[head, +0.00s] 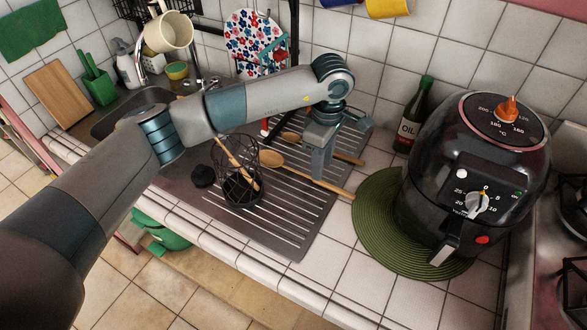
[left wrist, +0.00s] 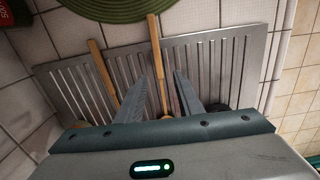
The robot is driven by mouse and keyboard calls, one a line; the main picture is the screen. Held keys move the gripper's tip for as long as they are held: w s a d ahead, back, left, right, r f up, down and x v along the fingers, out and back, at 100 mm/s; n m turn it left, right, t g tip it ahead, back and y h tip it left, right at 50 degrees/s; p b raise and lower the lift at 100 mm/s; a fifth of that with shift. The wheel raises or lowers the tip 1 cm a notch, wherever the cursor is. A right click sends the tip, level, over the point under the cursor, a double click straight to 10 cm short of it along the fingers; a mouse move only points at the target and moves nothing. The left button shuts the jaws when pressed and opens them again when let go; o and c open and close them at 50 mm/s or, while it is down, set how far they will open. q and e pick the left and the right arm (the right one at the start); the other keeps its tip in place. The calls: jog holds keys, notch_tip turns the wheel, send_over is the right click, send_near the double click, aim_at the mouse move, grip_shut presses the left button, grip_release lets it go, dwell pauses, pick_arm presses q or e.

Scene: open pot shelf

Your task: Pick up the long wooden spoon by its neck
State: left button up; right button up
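A long wooden spoon (head: 330,187) lies on the grooved metal drainboard (head: 295,235), its bowl to the left and its handle end near the green mat. A second wooden utensil (head: 345,155) lies behind it. My left gripper (head: 320,174) points down over the long spoon, hiding part of its handle. In the left wrist view my left gripper (left wrist: 160,76) is open, with the long spoon's handle (left wrist: 156,50) showing between its fingers. The second utensil's handle (left wrist: 98,65) lies outside the left finger. Contact cannot be told. My right gripper is out of view.
A wire holder (head: 240,190) with a wooden utensil in it stands left of the spoon, beside a small black object (head: 203,176). A round green mat (head: 365,225) carries a black air fryer (head: 475,170). An oil bottle (head: 414,115) stands by the wall.

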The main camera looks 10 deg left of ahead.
aim_at(303, 175)
pick_arm(q)
jog(key=shift+w+a+f+p, duration=0.1)
jog(key=shift+a+f+p, duration=0.05)
jog(key=shift+f+p, duration=1.6)
jog(key=shift+f, duration=0.15)
jog(key=shift+w+f, duration=0.1)
jog(key=shift+f, duration=0.6)
grip_shut()
